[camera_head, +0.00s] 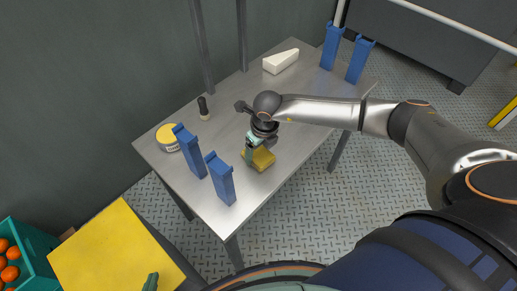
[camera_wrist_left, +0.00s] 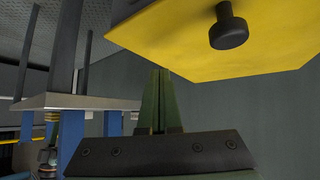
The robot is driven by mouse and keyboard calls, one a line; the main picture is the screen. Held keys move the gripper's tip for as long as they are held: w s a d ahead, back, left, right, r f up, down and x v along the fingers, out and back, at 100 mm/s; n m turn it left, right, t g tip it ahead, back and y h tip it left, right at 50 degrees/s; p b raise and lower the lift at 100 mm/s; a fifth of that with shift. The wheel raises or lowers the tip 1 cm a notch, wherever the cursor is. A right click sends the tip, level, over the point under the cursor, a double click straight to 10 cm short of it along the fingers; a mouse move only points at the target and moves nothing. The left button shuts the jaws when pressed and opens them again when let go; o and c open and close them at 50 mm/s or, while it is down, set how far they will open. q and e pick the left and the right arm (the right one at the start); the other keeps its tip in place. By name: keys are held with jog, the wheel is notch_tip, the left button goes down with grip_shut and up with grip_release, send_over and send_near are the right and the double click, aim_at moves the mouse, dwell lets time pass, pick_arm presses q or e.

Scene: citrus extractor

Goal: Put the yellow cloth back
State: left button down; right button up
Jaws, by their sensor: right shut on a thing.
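The yellow cloth (camera_head: 263,159) looks like a small folded pad on or just above the metal table, near its front edge. My right gripper (camera_head: 250,153) reaches in from the right and is shut on the cloth, covering part of it. Whether the cloth touches the table is hard to tell. My left gripper (camera_head: 151,282) shows only as a green tip at the bottom of the head view, in front of a yellow panel. In the left wrist view its green fingers (camera_wrist_left: 160,88) lie close together with nothing between them.
The metal table (camera_head: 222,132) bears blue uprights (camera_head: 222,180), a yellow-lidded tub (camera_head: 167,138), a dark small bottle (camera_head: 203,108) and a white wedge (camera_head: 281,61). A yellow panel (camera_head: 112,250), with a black knob (camera_wrist_left: 229,28), stands by a teal crate (camera_head: 35,260) of oranges.

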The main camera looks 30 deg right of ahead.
aim_at(262, 158)
pick_arm(q)
jog(key=shift+f+b, duration=0.25)
jog(key=shift+b, duration=0.05)
pick_arm(e)
jog(key=shift+f, duration=0.35)
pick_arm(q)
jog(key=shift+r, duration=0.1)
pick_arm(e)
jog(key=o, duration=1)
jog(key=shift+r, duration=0.1)
pick_arm(q)
jog(key=shift+r, duration=0.1)
pick_arm(e)
jog(key=shift+r, duration=0.1)
pick_arm(q)
jog(key=shift+f, duration=0.25)
pick_arm(e)
jog(key=r, duration=0.4)
jog(key=s+r, duration=0.1)
jog(key=r, duration=0.3)
jog(key=s+r, duration=0.1)
jog(key=r, duration=0.3)
jog(key=shift+r, duration=0.15)
